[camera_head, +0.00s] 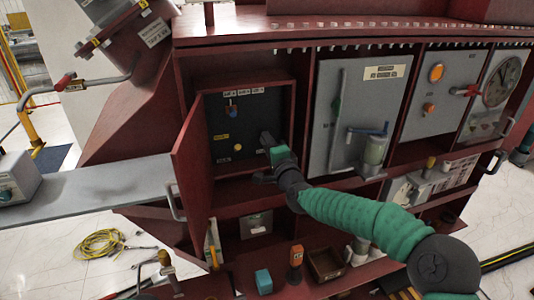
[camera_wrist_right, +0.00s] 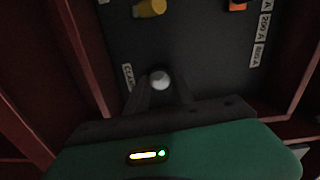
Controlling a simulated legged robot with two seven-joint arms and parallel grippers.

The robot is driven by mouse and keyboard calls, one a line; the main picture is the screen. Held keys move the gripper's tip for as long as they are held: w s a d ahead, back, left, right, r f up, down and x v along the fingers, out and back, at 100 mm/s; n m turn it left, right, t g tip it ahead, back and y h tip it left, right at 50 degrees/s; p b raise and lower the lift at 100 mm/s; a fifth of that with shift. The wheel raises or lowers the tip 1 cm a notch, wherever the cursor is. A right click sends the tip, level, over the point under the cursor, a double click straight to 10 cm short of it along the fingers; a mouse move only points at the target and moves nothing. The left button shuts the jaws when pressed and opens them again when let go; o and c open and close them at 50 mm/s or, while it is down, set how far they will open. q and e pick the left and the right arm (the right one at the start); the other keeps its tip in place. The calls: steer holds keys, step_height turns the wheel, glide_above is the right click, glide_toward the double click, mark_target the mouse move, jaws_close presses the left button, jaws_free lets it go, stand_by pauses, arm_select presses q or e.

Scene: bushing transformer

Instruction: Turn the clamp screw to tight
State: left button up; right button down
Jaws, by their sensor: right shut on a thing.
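The clamp screw shows in the right wrist view as a round silver head (camera_wrist_right: 160,80) on a dark panel, beside a label partly reading "CLA". My right gripper (camera_wrist_right: 158,92) has its two fingers on either side of the screw and is shut on it. In the head view my right gripper (camera_head: 267,140) reaches into the open red cabinet, at the right side of the dark panel (camera_head: 220,135). The screw is hidden there behind the fingers. I cannot read how far the screw is turned. My left gripper is not in view.
The red cabinet door (camera_head: 189,165) stands open on the left. A grey panel with a lever and pipe (camera_head: 345,110) is to the right. Red cabinet walls surround the dark panel closely.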

steer(key=m+b, duration=0.2)
steer(key=f+m+b, duration=0.1)
steer(key=m+b, duration=0.1)
steer(key=shift+d, duration=0.1)
steer(key=shift+m+b, duration=1.2)
steer(key=shift+m, duration=0.5)
steer(key=c, duration=1.3)
jaws_free()
steer(key=shift+s, duration=0.1)
steer(key=shift+o, duration=1)
steer(key=shift+r, duration=0.15)
steer(key=b+v, duration=0.2)
steer(key=v, duration=1.4)
steer(key=shift+s+d+b, duration=0.15)
steer(key=shift+s+b, duration=0.15)
steer(key=shift+b, duration=0.05)
